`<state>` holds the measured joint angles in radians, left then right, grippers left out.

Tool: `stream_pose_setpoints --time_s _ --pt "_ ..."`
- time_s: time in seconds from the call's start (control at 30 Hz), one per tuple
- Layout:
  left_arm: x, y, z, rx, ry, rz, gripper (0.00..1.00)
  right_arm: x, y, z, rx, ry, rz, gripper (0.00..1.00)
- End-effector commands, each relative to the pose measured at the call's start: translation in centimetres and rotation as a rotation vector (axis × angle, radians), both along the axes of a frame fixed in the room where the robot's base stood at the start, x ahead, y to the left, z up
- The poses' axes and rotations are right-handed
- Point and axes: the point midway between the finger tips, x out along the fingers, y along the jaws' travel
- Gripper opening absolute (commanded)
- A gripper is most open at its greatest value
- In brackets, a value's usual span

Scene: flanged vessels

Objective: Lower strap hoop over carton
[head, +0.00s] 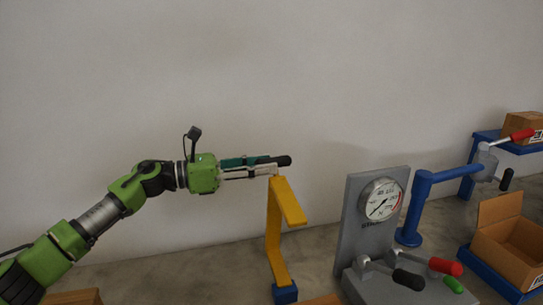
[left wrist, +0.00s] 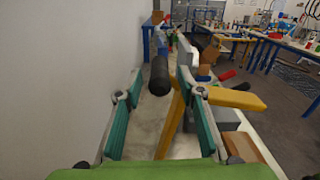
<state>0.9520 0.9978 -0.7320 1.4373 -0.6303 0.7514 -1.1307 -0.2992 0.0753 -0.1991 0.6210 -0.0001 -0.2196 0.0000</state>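My left gripper (head: 272,163) reaches in from the left at the top of a yellow bent stand (head: 277,225). In the left wrist view its green-padded fingers (left wrist: 160,100) are wide apart. A brown carton edge (head: 320,299) shows at the bottom, and in the left wrist view a carton (left wrist: 243,148) lies lower right. No clear strap hoop can be told apart. My right gripper is out of view.
A grey panel with a dial gauge (head: 380,200) and red, black and green handled levers stands right of the yellow stand. Farther right are a blue pipe stand (head: 420,205), an open cardboard box (head: 508,240) and another carton (head: 524,125). The wall behind is bare.

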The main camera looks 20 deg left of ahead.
Motion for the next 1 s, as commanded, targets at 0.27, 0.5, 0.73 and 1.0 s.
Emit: stream_pose_setpoints --time_s 0.27,0.5,0.73,1.0 --pt "1.4 -2.0 0.0 0.0 0.0 0.001 0.35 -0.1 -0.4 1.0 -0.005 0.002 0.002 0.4" --pt "1.5 -2.1 -0.1 0.0 0.0 0.001 0.35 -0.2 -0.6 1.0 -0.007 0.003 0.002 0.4" --pt "1.5 -2.1 -0.1 0.0 0.001 0.001 0.0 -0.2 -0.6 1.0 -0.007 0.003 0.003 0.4" --pt "1.2 -2.2 0.0 0.011 -0.014 0.001 0.0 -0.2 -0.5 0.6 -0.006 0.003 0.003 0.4"
